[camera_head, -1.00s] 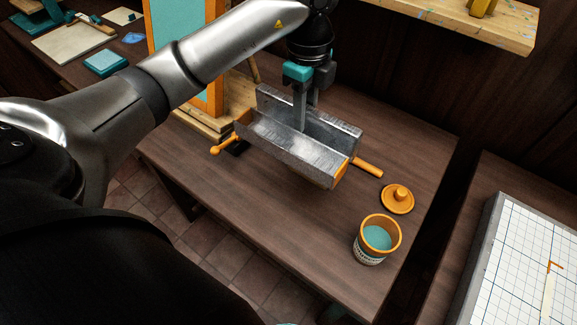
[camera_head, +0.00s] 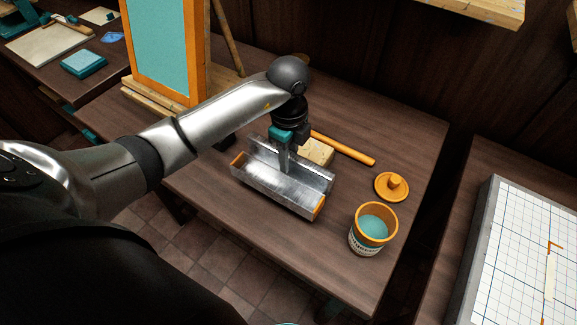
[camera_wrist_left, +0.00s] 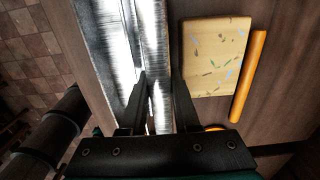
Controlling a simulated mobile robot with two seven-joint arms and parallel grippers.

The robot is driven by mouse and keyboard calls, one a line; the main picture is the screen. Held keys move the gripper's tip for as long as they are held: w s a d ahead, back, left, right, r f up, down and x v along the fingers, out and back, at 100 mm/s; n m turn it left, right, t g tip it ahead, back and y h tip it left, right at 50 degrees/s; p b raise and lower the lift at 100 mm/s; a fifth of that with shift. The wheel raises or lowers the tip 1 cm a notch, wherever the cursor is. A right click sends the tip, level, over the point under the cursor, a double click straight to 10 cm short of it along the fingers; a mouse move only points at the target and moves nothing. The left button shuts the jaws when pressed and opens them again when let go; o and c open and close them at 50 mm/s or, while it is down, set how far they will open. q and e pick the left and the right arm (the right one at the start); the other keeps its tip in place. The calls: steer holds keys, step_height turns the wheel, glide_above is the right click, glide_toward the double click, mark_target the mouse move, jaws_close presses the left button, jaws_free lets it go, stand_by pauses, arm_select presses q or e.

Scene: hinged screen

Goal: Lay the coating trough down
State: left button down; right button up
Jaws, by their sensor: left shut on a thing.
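The coating trough (camera_head: 268,192) is a long silver metal channel with orange end caps, in the middle of the head view near the table's front edge. Its open side faces up. It also fills the upper left of the wrist view (camera_wrist_left: 115,60). My left gripper (camera_head: 284,168) points down and is shut on the trough's back wall; in the wrist view its fingers (camera_wrist_left: 160,85) stand on either side of that wall. I cannot tell whether the trough's underside touches the table. My right gripper is not in view.
Behind the trough lie a speckled pale block (camera_head: 319,151) and an orange rod (camera_head: 345,149). To the right are an orange lid (camera_head: 392,187) and a pot of teal liquid (camera_head: 373,229). An orange-framed teal screen (camera_head: 165,45) stands at the back left. The table's (camera_head: 290,255) front strip is bare.

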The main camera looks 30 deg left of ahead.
arm_select(q)
steer(key=shift+f, duration=1.65)
steer(key=shift+f, duration=0.2)
steer(key=c, duration=0.9)
jaws_free()
steer(key=shift+r, duration=0.1)
step_height(320, 180, up, 12)
steer(key=shift+r+p, duration=0.15)
steer(key=shift+p, duration=0.2)
